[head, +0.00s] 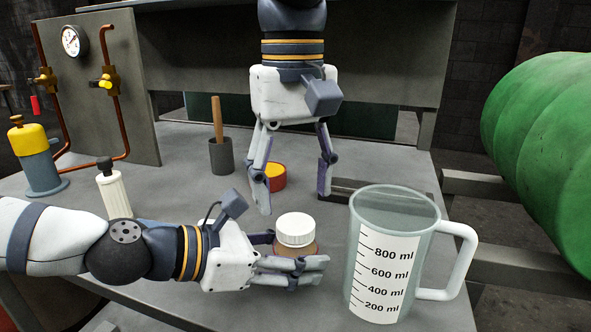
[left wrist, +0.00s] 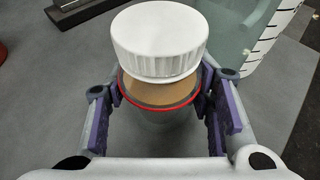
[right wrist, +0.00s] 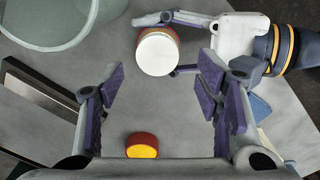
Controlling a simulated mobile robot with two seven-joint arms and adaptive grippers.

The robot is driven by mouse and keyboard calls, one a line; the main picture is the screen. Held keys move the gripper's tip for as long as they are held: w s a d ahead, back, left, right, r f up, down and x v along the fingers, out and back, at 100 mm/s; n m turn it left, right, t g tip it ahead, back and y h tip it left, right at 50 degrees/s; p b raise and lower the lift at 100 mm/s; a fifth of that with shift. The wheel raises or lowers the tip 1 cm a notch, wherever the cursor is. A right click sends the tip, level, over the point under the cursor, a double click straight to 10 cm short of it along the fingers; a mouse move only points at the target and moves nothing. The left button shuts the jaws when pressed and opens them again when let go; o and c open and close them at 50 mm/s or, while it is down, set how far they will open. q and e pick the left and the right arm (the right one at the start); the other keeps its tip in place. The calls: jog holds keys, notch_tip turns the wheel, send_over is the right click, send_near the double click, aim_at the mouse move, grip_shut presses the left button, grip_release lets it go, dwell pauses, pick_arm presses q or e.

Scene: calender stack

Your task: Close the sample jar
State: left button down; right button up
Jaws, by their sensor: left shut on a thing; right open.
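The sample jar (left wrist: 158,115) has a red rim and brownish content or wall. It is upright in my left gripper (head: 291,268), whose fingers are shut on its sides. The white ribbed lid (head: 296,229) is above the jar, and neither gripper touches it. In the left wrist view the lid (left wrist: 160,40) looks shifted away from the near rim, leaving brown showing inside the red ring. I cannot tell whether it rests fully on the jar. My right gripper (head: 294,205) points down, open and empty, behind the lid. The right wrist view shows the lid (right wrist: 157,53) beyond its fingertips.
A large measuring jug (head: 385,255) stands close right of the jar. A red and yellow round container (head: 274,177) lies behind the right gripper's finger. A dark cup with a wooden handle (head: 221,155), a white bottle (head: 115,195) and a yellow-topped canister (head: 35,160) stand left.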

aim_at(295, 223)
jog(key=n, duration=0.3)
jog(key=shift+a+r+n, duration=0.15)
jog(key=shift+r+n, duration=0.15)
jog(key=shift+r, duration=0.1)
jog(key=n, duration=0.2)
jog(key=r+n, duration=0.1)
jog(key=n, duration=0.1)
jog(key=r+n, duration=0.1)
jog(key=n, duration=0.1)
jog(key=shift+w+d+r, duration=0.15)
jog(key=shift+d, duration=0.1)
notch_tip(295, 223, down, 8)
jog(key=shift+f, duration=0.1)
